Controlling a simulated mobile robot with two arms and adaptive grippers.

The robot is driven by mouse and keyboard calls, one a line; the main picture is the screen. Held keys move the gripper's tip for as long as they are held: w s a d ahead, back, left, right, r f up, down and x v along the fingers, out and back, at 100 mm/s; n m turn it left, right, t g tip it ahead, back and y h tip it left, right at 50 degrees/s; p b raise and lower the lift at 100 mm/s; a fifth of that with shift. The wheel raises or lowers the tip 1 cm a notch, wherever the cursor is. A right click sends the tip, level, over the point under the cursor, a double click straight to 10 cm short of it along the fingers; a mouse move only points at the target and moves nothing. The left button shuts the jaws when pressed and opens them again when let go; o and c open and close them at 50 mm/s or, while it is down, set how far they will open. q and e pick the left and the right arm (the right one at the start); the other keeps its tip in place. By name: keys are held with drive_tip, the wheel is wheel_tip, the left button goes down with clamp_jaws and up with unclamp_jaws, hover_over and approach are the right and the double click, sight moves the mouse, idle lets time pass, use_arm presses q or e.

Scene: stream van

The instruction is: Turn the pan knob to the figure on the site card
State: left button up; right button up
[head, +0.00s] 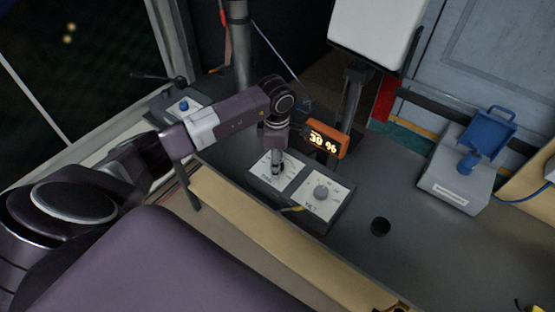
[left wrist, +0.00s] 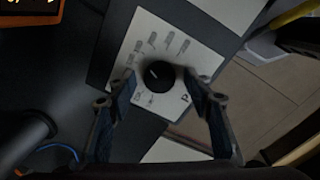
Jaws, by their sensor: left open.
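The pan knob (left wrist: 160,76) is a dark round knob with a light pointer line, on a pale plate (left wrist: 150,38) with printed marks around it. In the left wrist view it sits between the two fingers of my left gripper (left wrist: 163,88). The fingers are apart, with a gap to the knob on each side. In the head view my left gripper (head: 278,167) points down over the left dial plate (head: 262,166) and mostly hides that knob. An orange-framed display (head: 326,140) behind it reads "30 %". I cannot make out a site card. My right gripper is not in view.
A second dial plate with a grey knob (head: 321,192) is just right of my left gripper. Further right are a dark round hole (head: 380,227) and a pale box (head: 455,180) with a blue handled piece (head: 490,130). A box with a blue button (head: 183,105) stands left.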

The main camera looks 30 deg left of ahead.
use_arm(q)
drive_tip(key=c, duration=1.2)
drive_tip(key=shift+o, duration=0.2)
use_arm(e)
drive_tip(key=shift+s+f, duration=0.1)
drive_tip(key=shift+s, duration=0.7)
use_arm(q)
drive_tip(key=shift+w, duration=0.1)
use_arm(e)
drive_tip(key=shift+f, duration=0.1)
use_arm(q)
drive_tip(key=shift+n+b, duration=0.65)
drive_tip(key=shift+n, duration=0.15)
drive_tip(key=n+b, duration=0.1)
drive_tip(key=n, duration=0.1)
drive_tip(key=shift+n, duration=0.3)
drive_tip(key=n+b, duration=0.2)
drive_tip(key=n, duration=0.1)
drive_tip(key=shift+n, duration=0.4)
drive_tip(key=shift+n+b, duration=0.3)
drive_tip(key=shift+n, duration=0.5)
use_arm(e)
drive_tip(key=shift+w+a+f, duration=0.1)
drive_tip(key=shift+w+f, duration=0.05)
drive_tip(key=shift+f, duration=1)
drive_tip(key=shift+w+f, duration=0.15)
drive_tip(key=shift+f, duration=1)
use_arm(q)
drive_tip(key=shift+r, duration=0.1)
